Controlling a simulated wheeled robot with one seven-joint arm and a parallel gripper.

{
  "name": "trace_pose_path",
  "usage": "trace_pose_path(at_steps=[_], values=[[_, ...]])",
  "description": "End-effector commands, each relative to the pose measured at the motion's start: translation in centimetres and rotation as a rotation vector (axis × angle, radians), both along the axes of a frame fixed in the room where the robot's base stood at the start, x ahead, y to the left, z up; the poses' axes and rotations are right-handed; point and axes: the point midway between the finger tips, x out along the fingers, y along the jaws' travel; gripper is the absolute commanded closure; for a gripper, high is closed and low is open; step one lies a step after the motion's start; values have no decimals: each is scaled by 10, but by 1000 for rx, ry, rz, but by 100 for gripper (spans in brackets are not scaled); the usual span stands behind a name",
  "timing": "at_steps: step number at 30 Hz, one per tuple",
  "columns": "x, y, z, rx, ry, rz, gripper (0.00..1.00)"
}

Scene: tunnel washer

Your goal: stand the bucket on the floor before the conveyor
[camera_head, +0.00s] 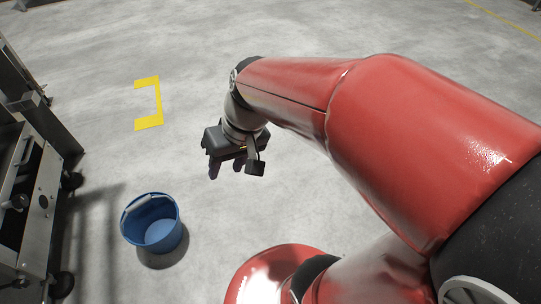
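A blue bucket (170,237) stands upright on the grey floor at the lower left, beside a metal frame. Its inside looks empty, and its light handle grip lies at the left of its rim. My gripper (228,170) hangs from my red arm near the middle of the view, up and to the right of the bucket and apart from it. Its fingers point down and are partly hidden under its dark body, so their gap is unclear. No bucket is in it. The metal frame (38,205) at the left edge, on dark casters, may be the conveyor; I cannot tell.
A yellow bracket-shaped marking (155,102) lies on the floor behind the bucket, to the right of the frame. A yellow line (505,22) crosses the far right floor. The open floor around the marking is clear. My red arm covers much of the right side.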

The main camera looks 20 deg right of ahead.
Motion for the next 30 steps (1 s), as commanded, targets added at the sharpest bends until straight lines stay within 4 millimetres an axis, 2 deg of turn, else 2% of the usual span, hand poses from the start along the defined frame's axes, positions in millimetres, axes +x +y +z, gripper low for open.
trace_pose_path(at_steps=[1, 6, 11, 23, 26, 30], values=[[-12, -12, 11, -51, -62, -27, 60], [-41, -47, 34, -182, -218, -124, 60], [-56, -65, 44, -241, -306, -182, 60], [-59, -70, 48, -256, -327, -198, 60], [-59, -70, 60, -255, -327, -197, 60], [-59, -70, 87, -255, -327, -197, 60]])
